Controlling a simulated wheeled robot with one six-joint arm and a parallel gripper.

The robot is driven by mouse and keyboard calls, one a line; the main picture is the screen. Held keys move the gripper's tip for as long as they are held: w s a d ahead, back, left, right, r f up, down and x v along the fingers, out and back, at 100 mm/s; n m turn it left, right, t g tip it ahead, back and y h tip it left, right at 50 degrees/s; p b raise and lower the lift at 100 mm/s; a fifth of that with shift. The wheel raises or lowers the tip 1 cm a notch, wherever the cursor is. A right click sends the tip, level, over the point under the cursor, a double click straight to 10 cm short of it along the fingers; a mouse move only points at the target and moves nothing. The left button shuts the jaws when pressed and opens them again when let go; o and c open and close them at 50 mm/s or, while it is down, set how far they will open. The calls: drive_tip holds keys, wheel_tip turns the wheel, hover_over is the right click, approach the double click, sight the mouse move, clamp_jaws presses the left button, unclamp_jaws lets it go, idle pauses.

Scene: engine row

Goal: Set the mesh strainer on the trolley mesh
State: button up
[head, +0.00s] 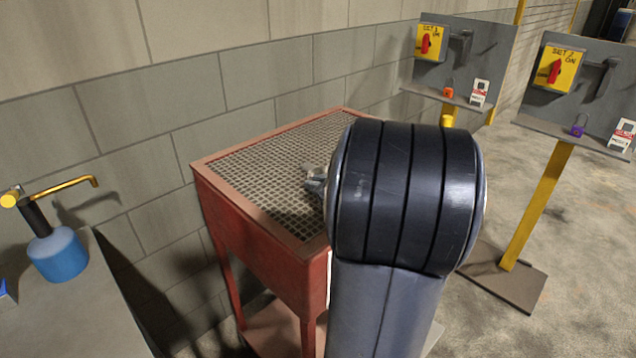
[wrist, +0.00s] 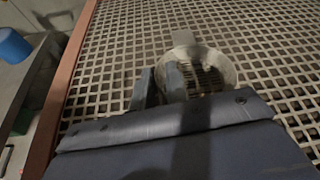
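The mesh strainer (wrist: 227,66) is a round pale metal cup with a slotted or meshed bottom and a tab on its far rim. It is over the trolley mesh (wrist: 115,60) and looks to be resting on it. My gripper (wrist: 160,80) is at its left side, with its two grey fingers apart and a gap between them. The right finger overlaps the strainer's left rim; whether it touches is unclear. In the head view the red trolley's mesh top (head: 270,165) shows, with my gripper (head: 314,184) low over it and my arm hiding the right part.
A grey bench at the left carries a blue bottle (head: 58,254) with a brass spout. A block wall runs behind the trolley. Two switch stands (head: 548,200) with yellow posts are at the right. Much of the trolley mesh is bare.

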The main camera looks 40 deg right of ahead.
drive_tip(key=shift+o, duration=0.8)
drive_tip(key=shift+r, duration=0.2)
drive_tip(key=v, duration=1.2)
drive_tip(key=shift+p, duration=0.3)
